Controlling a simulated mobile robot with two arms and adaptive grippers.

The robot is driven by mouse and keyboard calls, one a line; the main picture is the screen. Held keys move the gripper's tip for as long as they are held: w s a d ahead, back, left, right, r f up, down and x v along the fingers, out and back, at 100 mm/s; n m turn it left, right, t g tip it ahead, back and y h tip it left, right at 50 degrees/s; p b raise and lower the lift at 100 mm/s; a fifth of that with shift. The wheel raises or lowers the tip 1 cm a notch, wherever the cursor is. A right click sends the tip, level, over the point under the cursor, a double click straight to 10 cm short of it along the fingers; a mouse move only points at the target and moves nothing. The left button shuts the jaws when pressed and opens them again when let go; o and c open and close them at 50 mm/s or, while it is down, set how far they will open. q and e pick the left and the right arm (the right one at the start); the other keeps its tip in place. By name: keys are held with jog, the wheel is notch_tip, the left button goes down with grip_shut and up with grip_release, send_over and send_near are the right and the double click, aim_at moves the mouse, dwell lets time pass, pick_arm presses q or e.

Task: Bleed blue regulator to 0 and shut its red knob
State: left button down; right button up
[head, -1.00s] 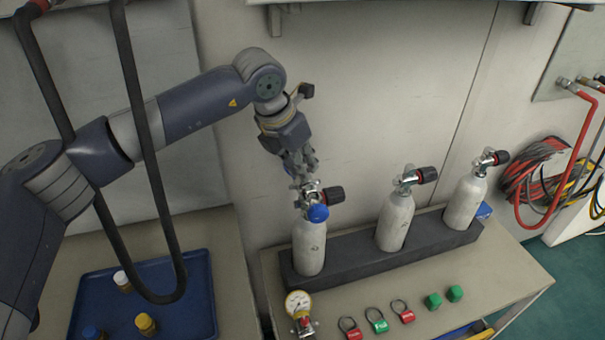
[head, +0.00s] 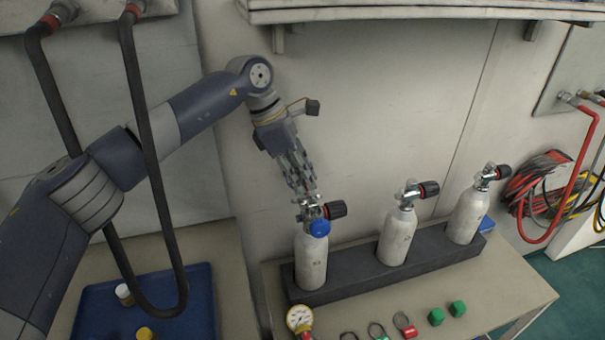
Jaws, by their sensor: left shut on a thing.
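A blue regulator (head: 319,228) sits on the valve at the top of the left white cylinder (head: 311,262). A dark knob with a red band (head: 336,209) sticks out to the right of that valve. My left gripper (head: 306,196) reaches down from above and is shut at the top of the valve, just behind the blue regulator. Its fingers partly hide what they hold; it looks like the regulator's metal fitting. A round gauge (head: 299,319) with a yellow rim lies on the table in front. My right gripper is not in view.
Two more white cylinders (head: 398,235) (head: 466,213) stand in the same dark rack (head: 350,279). Tags (head: 405,325) and green caps (head: 447,314) lie along the table's front. A blue tray (head: 95,308) is at left. Black hoses (head: 152,170) hang before my left arm.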

pick_arm(q)
jog(key=shift+r+m, duration=0.1)
jog(key=shift+m, duration=0.3)
jog(key=c, duration=1.5)
grip_release()
